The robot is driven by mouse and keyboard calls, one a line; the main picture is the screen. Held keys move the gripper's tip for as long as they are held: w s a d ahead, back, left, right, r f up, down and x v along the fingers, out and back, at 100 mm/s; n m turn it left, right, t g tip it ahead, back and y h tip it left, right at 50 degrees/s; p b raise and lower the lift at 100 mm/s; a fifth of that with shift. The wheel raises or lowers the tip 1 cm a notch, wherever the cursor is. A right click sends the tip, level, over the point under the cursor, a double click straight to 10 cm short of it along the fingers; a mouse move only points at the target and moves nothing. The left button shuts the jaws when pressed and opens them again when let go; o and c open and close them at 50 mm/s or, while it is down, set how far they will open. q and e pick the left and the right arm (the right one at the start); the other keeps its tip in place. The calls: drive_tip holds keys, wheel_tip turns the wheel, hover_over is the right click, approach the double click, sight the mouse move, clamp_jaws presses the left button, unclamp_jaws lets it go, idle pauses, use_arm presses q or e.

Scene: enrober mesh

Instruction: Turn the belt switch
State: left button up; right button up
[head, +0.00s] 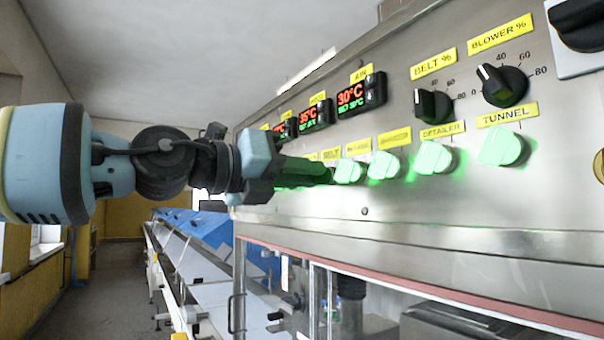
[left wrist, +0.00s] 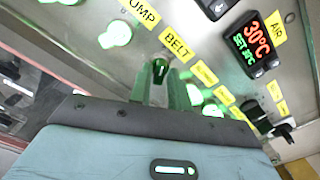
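My left gripper (head: 318,174) reaches in from the left and points at the lower switch row of the steel control panel (head: 400,200). In the left wrist view its fingertips (left wrist: 161,88) are at the belt switch (left wrist: 160,70), just under the yellow BELT label (left wrist: 178,45). The belt switch looks dark green, dimmer than its bright neighbours. The fingers seem to lie on either side of it, but I cannot tell whether they press on it. In the head view the fingers hide this switch. My right gripper is not in view.
Lit green switches stand close to the right, the nearest (head: 348,171) beside my fingertips, then the detailer switch (head: 435,157) and tunnel switch (head: 502,146). Black dials (head: 505,86) and temperature displays (head: 361,95) sit above. A conveyor (head: 205,285) runs below left.

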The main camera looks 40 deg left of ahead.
use_arm(q)
clamp_jaws()
